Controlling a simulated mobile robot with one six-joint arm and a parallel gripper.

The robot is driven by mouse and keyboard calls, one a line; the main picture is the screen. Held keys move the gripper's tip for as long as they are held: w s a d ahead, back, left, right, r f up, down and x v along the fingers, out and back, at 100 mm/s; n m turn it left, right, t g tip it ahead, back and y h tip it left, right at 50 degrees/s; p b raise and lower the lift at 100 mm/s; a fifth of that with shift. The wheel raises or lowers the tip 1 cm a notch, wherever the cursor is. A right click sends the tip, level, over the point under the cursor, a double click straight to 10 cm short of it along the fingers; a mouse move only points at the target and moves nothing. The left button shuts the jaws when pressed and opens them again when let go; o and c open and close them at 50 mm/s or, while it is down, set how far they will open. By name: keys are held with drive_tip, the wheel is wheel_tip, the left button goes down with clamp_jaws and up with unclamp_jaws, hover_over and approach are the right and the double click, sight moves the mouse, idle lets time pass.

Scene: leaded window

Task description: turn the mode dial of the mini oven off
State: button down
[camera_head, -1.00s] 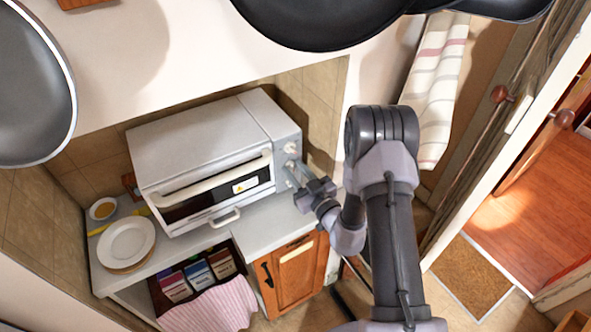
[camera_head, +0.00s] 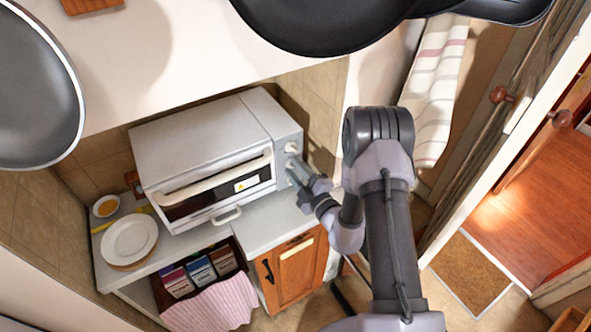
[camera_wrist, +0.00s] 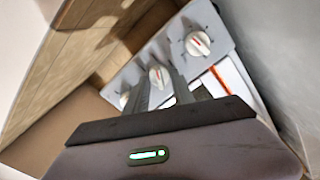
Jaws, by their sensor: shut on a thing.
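The mini oven (camera_head: 200,140) stands on the counter in the head view, its control panel on the right of its front. The wrist view shows a row of three white dials on the panel. My gripper (camera_head: 294,167) reaches the panel from the right. In the wrist view my gripper (camera_wrist: 159,84) has its fingers on either side of the middle dial (camera_wrist: 158,76), shut on it. The dial nearest the top right (camera_wrist: 198,43) is free, with a red mark. The third dial (camera_wrist: 124,98) is partly hidden by a finger. I cannot read the panel's labels.
Dark pans (camera_head: 320,20) hang at the top, close to the head camera. A plate (camera_head: 129,240) and a small bowl (camera_head: 106,206) sit left of the oven. A striped towel (camera_head: 437,95) hangs right of my arm. The counter in front of the panel (camera_head: 262,222) is clear.

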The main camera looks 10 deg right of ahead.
drive_tip(key=n, duration=0.3)
drive_tip(key=shift+f+n, duration=0.1)
drive_tip(key=shift+n, duration=0.3)
drive_tip(key=shift+d+f+n+b, duration=0.15)
drive_tip(key=shift+n+b, duration=2.05)
drive_tip(key=shift+n, duration=2.75)
drive_tip(key=shift+f+n+b, duration=0.1)
drive_tip(key=shift+n+b, duration=2.05)
drive_tip(key=shift+n, duration=2.8)
drive_tip(key=c, duration=1.1)
unclamp_jaws()
